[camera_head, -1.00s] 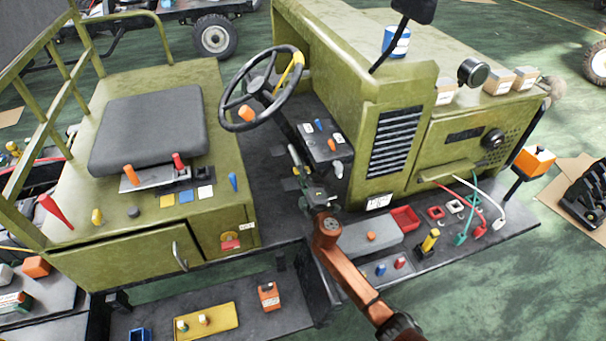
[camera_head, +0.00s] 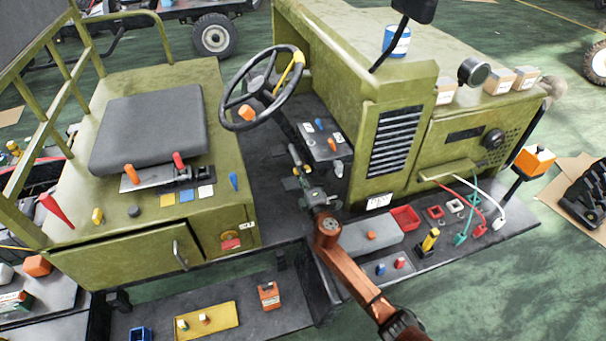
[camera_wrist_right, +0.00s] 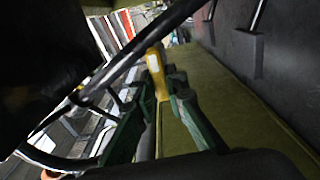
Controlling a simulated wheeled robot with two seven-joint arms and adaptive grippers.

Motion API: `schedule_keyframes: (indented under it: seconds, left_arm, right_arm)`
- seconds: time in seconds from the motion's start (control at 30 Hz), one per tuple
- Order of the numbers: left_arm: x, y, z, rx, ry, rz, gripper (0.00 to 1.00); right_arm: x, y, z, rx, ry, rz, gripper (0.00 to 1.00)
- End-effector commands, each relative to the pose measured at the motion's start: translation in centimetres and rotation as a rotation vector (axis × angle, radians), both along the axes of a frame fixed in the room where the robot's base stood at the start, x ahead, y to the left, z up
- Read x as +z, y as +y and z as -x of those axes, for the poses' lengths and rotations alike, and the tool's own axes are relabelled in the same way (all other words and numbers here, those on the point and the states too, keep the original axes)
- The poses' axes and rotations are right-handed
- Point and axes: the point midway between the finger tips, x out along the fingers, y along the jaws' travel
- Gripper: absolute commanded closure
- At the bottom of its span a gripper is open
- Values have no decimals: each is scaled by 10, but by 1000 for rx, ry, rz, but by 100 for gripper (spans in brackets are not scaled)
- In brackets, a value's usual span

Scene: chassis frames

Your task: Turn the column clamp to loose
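A yellow lever (camera_head: 292,70) shows by the right side of the steering wheel (camera_head: 247,104) in the head view. I take it for the column clamp, but cannot make out its setting. My right gripper (camera_head: 293,152) is below the wheel, over the dark floor between seat and dashboard. In the right wrist view the yellow lever (camera_wrist_right: 156,72) appears in line with the gap between the green-padded fingers of my right gripper (camera_wrist_right: 161,90). The fingers stand apart; contact with the lever cannot be told. My left gripper is not in view.
The switch panel (camera_head: 322,142) is close on the right of my right gripper. The seat (camera_head: 150,132) and its levers are on the left. The wheel rim (camera_wrist_right: 60,163) crosses the left of the wrist view. A red tray (camera_head: 405,217) lies on the front ledge.

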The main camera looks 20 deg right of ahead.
Motion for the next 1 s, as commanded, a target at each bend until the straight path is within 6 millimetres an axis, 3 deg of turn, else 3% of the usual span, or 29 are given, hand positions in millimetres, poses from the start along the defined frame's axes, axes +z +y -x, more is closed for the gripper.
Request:
schedule_keyframes:
  seconds: [0.23,0.57,0.77,1.0]
  left_arm:
    - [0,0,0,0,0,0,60]
    - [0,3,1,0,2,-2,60]
    - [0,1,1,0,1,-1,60]
    - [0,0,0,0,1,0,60]
  right_arm:
    - [-1,0,0,0,1,-1,71]
    - [-1,-1,3,0,1,-2,71]
    - [-1,-1,30,1,1,-2,71]
    - [-2,-3,82,1,3,-3,71]
